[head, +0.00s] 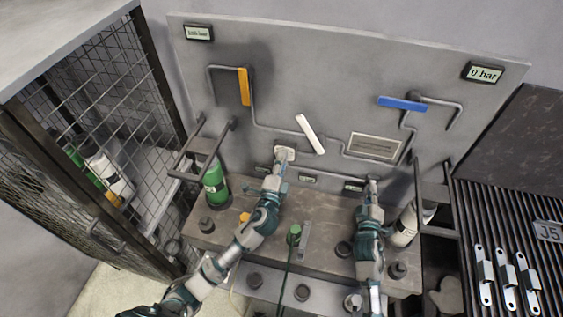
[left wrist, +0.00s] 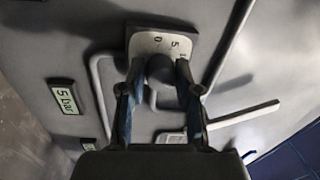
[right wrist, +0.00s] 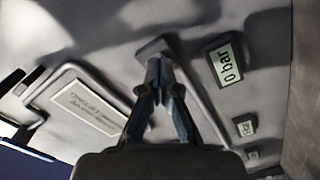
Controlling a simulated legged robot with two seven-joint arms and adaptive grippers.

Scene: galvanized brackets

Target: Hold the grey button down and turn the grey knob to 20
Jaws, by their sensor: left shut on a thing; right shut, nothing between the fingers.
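The grey knob (left wrist: 160,68) sits on a pale dial plate (left wrist: 150,44) with 0 and 5 readable in the left wrist view. My left gripper (head: 283,160) is shut on the knob, one finger on each side. The dial plate (head: 286,152) also shows at the gripper's tip in the head view. My right gripper (head: 372,183) is shut and empty, its fingertips together at a grey block on the panel (right wrist: 153,47), apparently the button. The fingertips hide part of it, so I cannot tell whether it is pressed in.
A small display (left wrist: 66,96) reads 5 bar; one beside the right gripper (right wrist: 226,63) reads 0 bar. Orange (head: 244,87), white (head: 310,133) and blue (head: 402,103) levers are on the panel. Green (head: 215,187) and white (head: 404,228) bottles flank the bench. Brackets (head: 506,280) lie right.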

